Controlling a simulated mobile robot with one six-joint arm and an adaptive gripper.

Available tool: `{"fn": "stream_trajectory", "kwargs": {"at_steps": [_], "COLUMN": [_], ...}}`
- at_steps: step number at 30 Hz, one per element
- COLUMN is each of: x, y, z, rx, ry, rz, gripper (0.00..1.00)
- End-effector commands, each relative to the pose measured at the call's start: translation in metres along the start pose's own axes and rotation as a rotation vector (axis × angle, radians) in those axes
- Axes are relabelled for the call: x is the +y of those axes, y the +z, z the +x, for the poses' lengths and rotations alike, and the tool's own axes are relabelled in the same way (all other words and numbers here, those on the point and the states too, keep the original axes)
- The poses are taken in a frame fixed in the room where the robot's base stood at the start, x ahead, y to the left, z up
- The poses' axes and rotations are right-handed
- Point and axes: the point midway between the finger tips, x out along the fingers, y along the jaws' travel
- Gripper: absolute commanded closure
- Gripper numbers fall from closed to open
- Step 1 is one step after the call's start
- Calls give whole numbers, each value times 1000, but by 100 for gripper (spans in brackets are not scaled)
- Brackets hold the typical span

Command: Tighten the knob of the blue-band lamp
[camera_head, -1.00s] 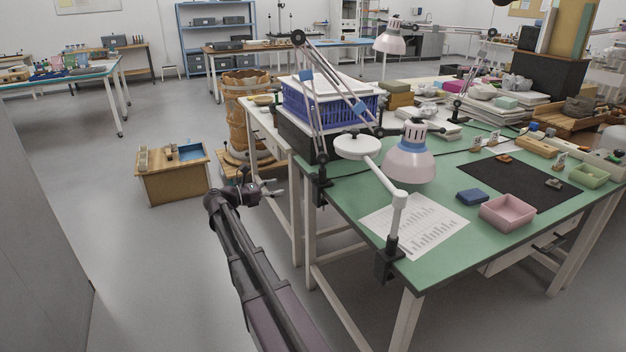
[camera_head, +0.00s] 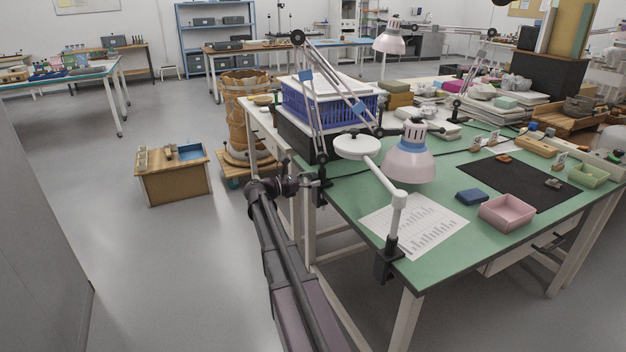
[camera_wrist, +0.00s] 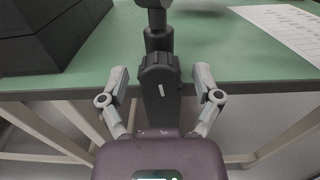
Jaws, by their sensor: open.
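The blue-band lamp (camera_head: 410,160) has a pinkish-white shade and a jointed arm with blue bands (camera_head: 360,107). Its dark clamp (camera_head: 319,190) grips the left edge of the green table. In the wrist view, a dark ribbed knob (camera_wrist: 160,76) with a white mark is on the clamp, in front of the table edge. My gripper (camera_wrist: 160,80) is open, with one finger on each side of the knob and visible gaps. In the head view, my gripper (camera_head: 290,186) is just left of the clamp; its fingers are hard to make out there.
A white magnifier lamp (camera_head: 357,147) is clamped at the near corner. Dark boxes (camera_wrist: 45,40) are left of the post, and a printed sheet (camera_wrist: 285,25) lies to the right. A blue crate (camera_head: 330,105) stands behind. Open floor (camera_head: 120,260) is to the left.

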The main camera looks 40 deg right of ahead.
Motion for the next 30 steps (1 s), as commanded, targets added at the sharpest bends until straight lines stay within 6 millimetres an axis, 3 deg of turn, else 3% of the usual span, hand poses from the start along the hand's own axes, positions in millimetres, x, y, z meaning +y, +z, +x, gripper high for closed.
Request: {"fn": "stream_trajectory", "kwargs": {"at_steps": [11, 14, 20, 30], "x": [0, 0, 0, 0], "y": [0, 0, 0, 0], "z": [4, 4, 4, 4], "rx": [0, 0, 0, 0], "ry": [0, 0, 0, -1], "rz": [0, 0, 0, 60], "gripper": [18, 42, 100, 100]}}
